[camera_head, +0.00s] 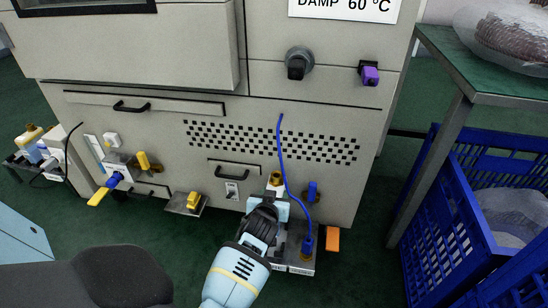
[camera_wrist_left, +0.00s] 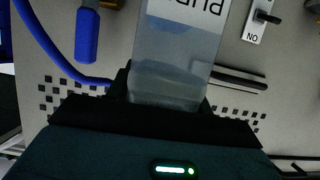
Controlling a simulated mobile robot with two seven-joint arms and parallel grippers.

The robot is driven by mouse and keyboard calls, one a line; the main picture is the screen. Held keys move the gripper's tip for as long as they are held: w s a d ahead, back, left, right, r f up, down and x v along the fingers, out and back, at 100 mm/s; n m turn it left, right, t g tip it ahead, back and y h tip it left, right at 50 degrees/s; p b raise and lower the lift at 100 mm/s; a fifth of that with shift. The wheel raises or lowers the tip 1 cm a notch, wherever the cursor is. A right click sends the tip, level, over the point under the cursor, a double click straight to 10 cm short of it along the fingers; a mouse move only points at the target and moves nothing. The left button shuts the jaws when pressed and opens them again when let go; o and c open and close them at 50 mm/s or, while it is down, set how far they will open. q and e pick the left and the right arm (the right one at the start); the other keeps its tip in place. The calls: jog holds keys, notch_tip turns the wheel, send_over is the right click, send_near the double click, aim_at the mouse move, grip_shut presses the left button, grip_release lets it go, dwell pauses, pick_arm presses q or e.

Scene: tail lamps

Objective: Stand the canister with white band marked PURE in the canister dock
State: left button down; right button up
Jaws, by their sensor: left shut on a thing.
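The canister (camera_wrist_left: 175,55) is translucent pale blue with a white band. In the left wrist view the band shows upside-down letters reading "PUR", cut off by the frame edge. My left gripper (camera_head: 263,210) is shut on it, low in front of the cabinet. In the head view only part of the canister (camera_head: 283,211) shows beside the dark fingers. A low metal stand (camera_head: 301,265) with labels on its front edge is just below and right of the gripper. I cannot tell whether it is the canister dock, or whether the canister touches it. My right gripper is not in view.
A blue hose (camera_head: 284,152) runs down the cabinet to a blue connector (camera_head: 307,243) right of the gripper. A blue nozzle (camera_wrist_left: 87,36) is close in the wrist view. A rack with bottles (camera_head: 38,171) is far left; a blue crate (camera_head: 440,240) is right.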

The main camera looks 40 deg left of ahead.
pick_arm(q)
jog(key=shift+w+f+b, duration=0.1)
jog(key=shift+f+b, duration=1.8)
jog(key=shift+f, duration=0.8)
